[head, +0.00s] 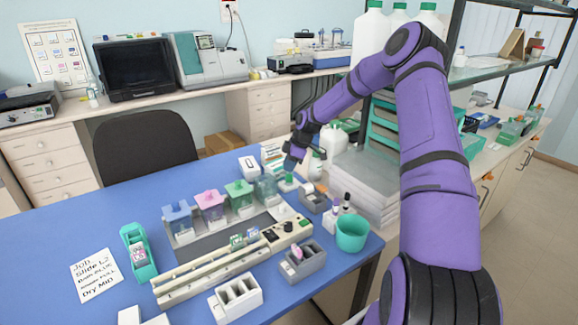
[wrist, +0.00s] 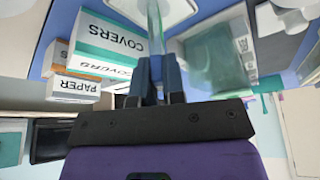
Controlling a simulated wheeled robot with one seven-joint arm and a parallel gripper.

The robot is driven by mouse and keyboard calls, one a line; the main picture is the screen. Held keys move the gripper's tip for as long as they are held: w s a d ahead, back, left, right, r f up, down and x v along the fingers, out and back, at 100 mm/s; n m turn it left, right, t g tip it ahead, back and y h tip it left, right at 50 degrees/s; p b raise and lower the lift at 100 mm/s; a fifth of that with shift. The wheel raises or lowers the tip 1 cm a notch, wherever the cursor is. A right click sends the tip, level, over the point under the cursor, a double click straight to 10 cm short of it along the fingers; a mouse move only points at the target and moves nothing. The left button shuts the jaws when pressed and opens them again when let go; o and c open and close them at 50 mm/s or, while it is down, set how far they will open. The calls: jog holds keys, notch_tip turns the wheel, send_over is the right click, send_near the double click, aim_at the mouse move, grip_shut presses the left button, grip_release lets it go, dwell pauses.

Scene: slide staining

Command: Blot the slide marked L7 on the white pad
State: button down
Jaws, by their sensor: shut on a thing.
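My gripper (head: 291,163) is at the back right of the blue table, just right of the staining jars. In the wrist view my gripper (wrist: 158,88) is shut on a narrow, clear glass slide (wrist: 156,32), which sticks out beyond the fingertips. No L7 mark can be read on it. In the head view the held slide is too small to make out clearly. White flat pieces (head: 130,315) show at the front left edge of the table; I cannot tell whether one is the white pad.
Blue (head: 178,222), pink (head: 210,205) and green (head: 240,194) jars stand in a row, with a greyish glass jar (head: 265,188) near my gripper. A COVERS box (wrist: 108,38) is close by. A teal cup (head: 351,233) stands at right. A handwritten note (head: 96,275) lies front left.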

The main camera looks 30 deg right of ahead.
jog(key=shift+r, duration=2.95)
